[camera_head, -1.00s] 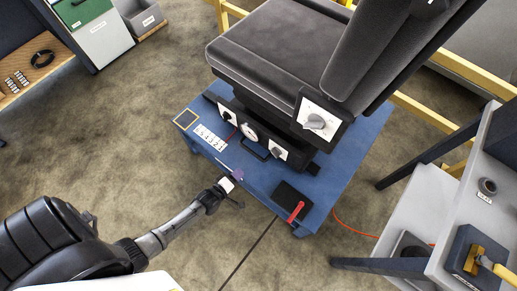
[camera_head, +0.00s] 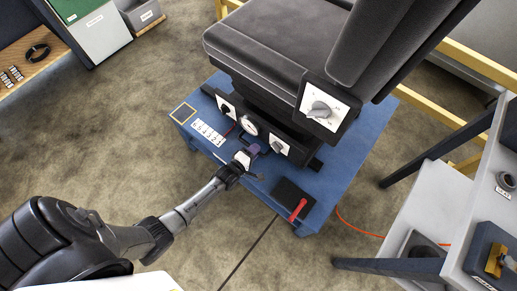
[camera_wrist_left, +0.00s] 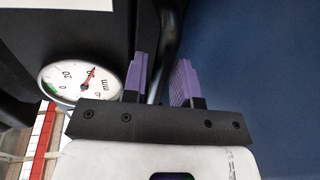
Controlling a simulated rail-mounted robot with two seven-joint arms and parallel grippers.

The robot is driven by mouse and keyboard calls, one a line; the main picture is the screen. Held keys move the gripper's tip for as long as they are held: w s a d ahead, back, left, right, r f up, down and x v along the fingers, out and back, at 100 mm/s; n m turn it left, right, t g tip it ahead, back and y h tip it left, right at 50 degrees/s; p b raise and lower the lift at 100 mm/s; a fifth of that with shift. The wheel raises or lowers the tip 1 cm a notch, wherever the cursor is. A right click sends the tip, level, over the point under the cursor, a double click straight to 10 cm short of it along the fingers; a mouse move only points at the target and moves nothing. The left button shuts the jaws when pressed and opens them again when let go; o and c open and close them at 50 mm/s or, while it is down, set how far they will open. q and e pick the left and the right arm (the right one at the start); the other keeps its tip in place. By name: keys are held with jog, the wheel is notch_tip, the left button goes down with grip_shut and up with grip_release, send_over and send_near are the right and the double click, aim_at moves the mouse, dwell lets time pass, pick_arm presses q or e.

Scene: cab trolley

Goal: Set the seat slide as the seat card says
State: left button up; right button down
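The dark grey seat (camera_head: 270,60) stands on a blue trolley (camera_head: 345,160). A round white dial (camera_head: 249,125) is on the seat base front; in the wrist view the dial (camera_wrist_left: 80,78) is marked in mm, its red needle pointing up and right, past the 20. A black bar handle (camera_wrist_left: 165,45) runs beside it. My left gripper (camera_head: 250,152) is at this handle; its purple fingers (camera_wrist_left: 160,82) are apart, with the bar seen between or just behind them. I cannot tell if they touch it. No card is readable as the seat card. My right gripper is not in view.
A white knob panel (camera_head: 320,107) is on the seat's side. Floor is clear in front.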

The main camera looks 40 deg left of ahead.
pick_arm(q)
jog(key=shift+b+x, duration=0.5)
jog(key=shift+x, duration=0.95)
grip_shut()
